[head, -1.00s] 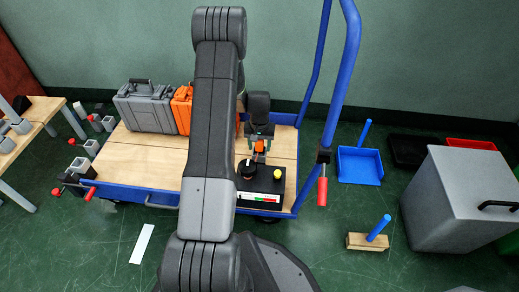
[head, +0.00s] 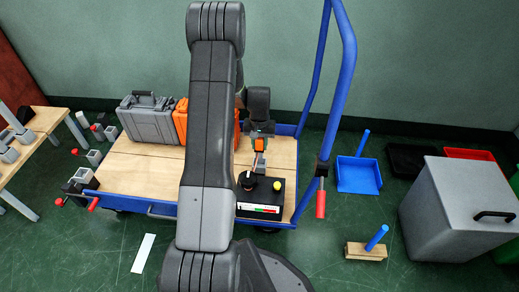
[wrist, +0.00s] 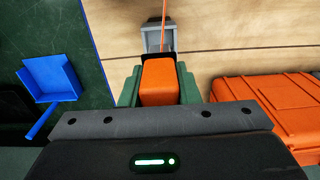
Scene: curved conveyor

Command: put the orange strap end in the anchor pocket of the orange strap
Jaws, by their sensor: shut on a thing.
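My gripper (head: 259,132) is over the back right of the wooden cart deck, pointing down. Its green fingers are shut on the orange strap end (wrist: 160,82), a block seen in the wrist view; its orange also shows in the head view (head: 259,145). A grey bracket-like piece (wrist: 152,40) is just beyond the block, with a thin orange strap (wrist: 164,12) running from it toward the picture's top. I cannot tell whether this piece is the anchor pocket or is joined to the block. A black box (head: 270,198) with a knob stands on the deck in front of my gripper.
Orange (head: 181,122) and grey (head: 147,118) cases stand at the deck's back left. The cart's blue handle (head: 343,90) rises at right. A yellow button (head: 277,186) tops the black box. The middle of the deck (head: 142,172) is bare, partly hidden by my arm.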

